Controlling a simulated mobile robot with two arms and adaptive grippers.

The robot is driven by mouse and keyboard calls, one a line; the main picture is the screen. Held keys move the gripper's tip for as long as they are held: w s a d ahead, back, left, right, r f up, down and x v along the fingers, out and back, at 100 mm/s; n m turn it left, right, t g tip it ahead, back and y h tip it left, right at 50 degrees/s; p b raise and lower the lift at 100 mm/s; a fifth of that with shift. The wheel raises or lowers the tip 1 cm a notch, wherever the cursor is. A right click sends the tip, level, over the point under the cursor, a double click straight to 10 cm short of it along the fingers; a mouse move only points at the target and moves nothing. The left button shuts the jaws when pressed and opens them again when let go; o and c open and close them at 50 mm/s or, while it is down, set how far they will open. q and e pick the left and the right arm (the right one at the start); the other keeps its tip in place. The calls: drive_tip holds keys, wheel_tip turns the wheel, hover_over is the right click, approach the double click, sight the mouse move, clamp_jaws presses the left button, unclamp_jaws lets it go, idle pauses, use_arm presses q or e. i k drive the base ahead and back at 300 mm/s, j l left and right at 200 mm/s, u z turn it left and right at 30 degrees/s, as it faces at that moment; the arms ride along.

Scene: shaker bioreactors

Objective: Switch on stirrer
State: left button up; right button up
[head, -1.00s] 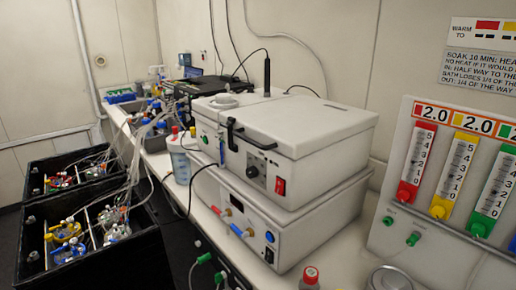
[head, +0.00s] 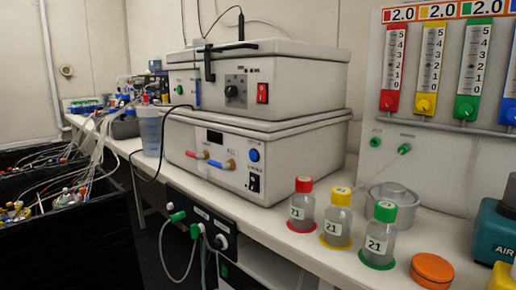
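Two white box-shaped devices are stacked on the bench. The upper device (head: 290,88) has a black knob (head: 235,92), a red rocker switch (head: 262,92), a small green part at the left of its front and a black latch. The lower device (head: 280,150) has a dark display (head: 215,136), red and blue hose fittings, a round blue button (head: 254,155) and a black switch (head: 254,182). I cannot tell which device is the stirrer; no label naming it is readable. Neither of my grippers is in view.
Bottles with red (head: 302,206), yellow (head: 337,217) and green caps (head: 380,236) stand at the bench front, near an orange lid (head: 432,270) and a grey round dish (head: 410,195). A flowmeter panel (head: 405,130) and a teal pump (head: 497,232) are at right. Cables hang below the bench.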

sight(253, 186)
drive_tip(key=k+j+u, duration=0.1)
drive_tip(key=j+u, duration=0.15)
drive_tip(key=k+j+u, duration=0.1)
drive_tip(key=j+u, duration=0.15)
drive_tip(key=k+j+u, duration=0.1)
drive_tip(key=j+u, duration=0.15)
drive_tip(key=j, duration=0.1)
